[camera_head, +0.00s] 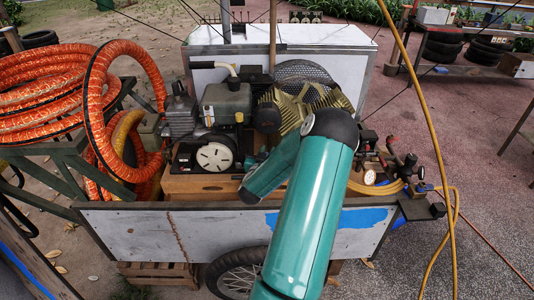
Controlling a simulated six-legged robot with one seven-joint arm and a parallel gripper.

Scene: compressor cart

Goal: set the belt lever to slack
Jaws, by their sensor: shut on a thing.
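The compressor set stands on the cart, with a grey and black engine (227,103) on its left and a finned tan pump (305,107) on its right. A round mesh belt guard (303,74) stands behind the pump. My teal arm reaches over the cart's front side and bends down to the left, covering the middle of the machine. My gripper (250,161) shows only as a small dark part beyond the forearm, beside the engine's lower right. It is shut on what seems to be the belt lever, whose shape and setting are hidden.
The cart's front panel (140,232) and wheel (236,274) are in front. Orange hose coils (55,90) lie on a green rack at left. A gauge (369,177) and valves are at right. A yellow hose (427,110) hangs at right. Paving at far right is mostly open.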

